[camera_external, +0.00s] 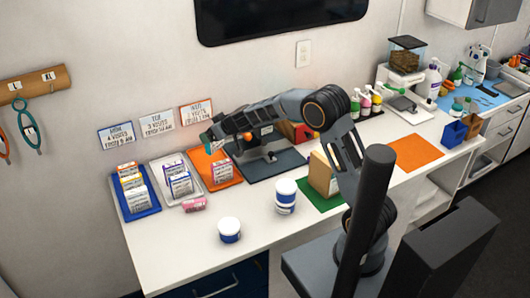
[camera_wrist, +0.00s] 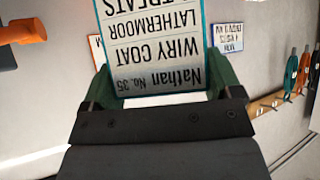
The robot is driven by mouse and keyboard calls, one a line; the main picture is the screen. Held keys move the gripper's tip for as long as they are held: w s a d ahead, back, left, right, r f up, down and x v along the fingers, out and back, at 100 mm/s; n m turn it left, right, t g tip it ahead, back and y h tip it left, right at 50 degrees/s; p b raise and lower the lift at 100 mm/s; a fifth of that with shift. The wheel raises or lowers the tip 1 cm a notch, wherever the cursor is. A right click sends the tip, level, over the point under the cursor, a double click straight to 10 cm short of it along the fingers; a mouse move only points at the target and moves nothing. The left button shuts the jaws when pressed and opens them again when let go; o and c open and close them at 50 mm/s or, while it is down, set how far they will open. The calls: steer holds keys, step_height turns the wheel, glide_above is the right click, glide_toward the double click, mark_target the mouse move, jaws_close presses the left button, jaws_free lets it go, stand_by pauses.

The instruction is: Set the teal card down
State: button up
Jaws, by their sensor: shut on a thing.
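The teal card (camera_wrist: 152,45) is white with a teal border. In the wrist view its print reads upside down, with "Nathan No. 35", "WIRY COAT" and "LATHERMOOR"; its far end runs out of the picture. My gripper (camera_wrist: 160,85) is shut on the card's near end, with one green finger at each side. In the external view my gripper (camera_external: 208,141) is in the air above the orange tray (camera_external: 232,180), close to the wall. There the card shows only as a small teal-edged bit at the fingertips.
A blue tray (camera_external: 130,214) and a white tray (camera_external: 160,191) stand left of the orange one, all holding cards. Wall signs (camera_external: 157,124) hang behind. A pink item (camera_external: 193,204) lies in front. White-and-blue tubs (camera_external: 229,229) stand nearer. The counter's front left is clear.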

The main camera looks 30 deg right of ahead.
steer(key=s+d+n+g+y+b, duration=0.3)
steer(key=s+n+g+y+b, duration=0.55)
steer(key=s, duration=1.55)
steer(key=w+a+f+n+h+p, duration=0.1)
steer(key=w+f+p, duration=0.1)
steer(key=w+f, duration=0.2)
steer(key=w+a+f+n+p, duration=0.1)
steer(key=w+a+f+p, duration=0.1)
steer(key=w+f+p, duration=0.1)
steer(key=w+a+f+n+g+h+p, duration=0.1)
steer(key=w+f+n+p, duration=0.1)
steer(key=w+f, duration=0.2)
steer(key=shift+w+a+f+h, duration=0.2)
steer(key=shift+f, duration=0.25)
steer(key=shift+w+a+f+h, duration=0.15)
steer(key=shift+a+f, duration=0.05)
steer(key=shift+f, duration=0.3)
steer(key=shift+f, duration=0.2)
